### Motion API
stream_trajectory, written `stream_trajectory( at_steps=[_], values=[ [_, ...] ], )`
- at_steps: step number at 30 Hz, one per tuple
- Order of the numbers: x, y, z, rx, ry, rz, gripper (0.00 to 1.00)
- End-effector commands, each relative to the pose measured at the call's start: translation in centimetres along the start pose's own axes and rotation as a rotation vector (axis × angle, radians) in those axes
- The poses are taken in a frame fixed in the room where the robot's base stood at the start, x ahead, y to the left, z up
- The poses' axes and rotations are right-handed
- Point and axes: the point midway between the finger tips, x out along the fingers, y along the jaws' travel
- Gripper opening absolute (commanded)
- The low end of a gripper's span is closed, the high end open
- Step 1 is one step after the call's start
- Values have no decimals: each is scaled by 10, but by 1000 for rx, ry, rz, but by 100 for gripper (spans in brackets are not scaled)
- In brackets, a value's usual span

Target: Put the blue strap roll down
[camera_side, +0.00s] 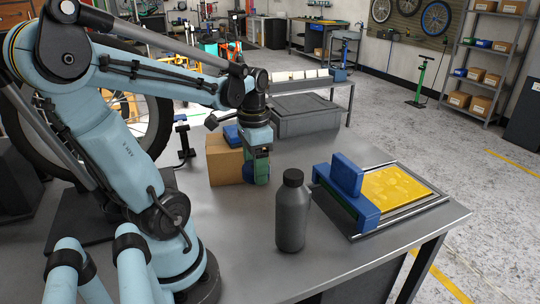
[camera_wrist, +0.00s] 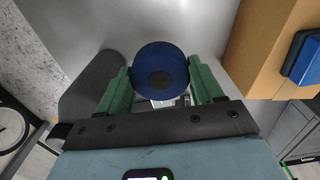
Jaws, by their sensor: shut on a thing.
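The blue strap roll (camera_wrist: 173,56) is a dark blue disc with a dark centre. My gripper (camera_wrist: 160,88) is shut on it, with a green finger on each side. In the side view my gripper (camera_side: 258,160) points down over the metal bench, and the roll (camera_side: 263,174) shows only partly beside the green finger. It is low over the bench, just right of the cardboard box; I cannot tell whether it touches the top.
A cardboard box (camera_side: 223,168) with a blue item (camera_side: 232,134) on it stands left of the gripper. A dark grey bottle (camera_side: 291,215) stands in front, to the right. A frame with a yellow panel (camera_side: 395,188) and blue blocks (camera_side: 347,176) lies at right. A grey case (camera_side: 303,117) is behind.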

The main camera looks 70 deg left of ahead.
Motion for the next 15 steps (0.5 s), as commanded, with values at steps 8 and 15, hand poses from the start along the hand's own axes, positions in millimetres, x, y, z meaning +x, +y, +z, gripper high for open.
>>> stream_trajectory(
  at_steps=[8, 15],
  values=[
    [-18, -41, -61, 52, 0, 0, 33],
    [-18, -75, -112, 99, 0, 0, 33]
  ],
)
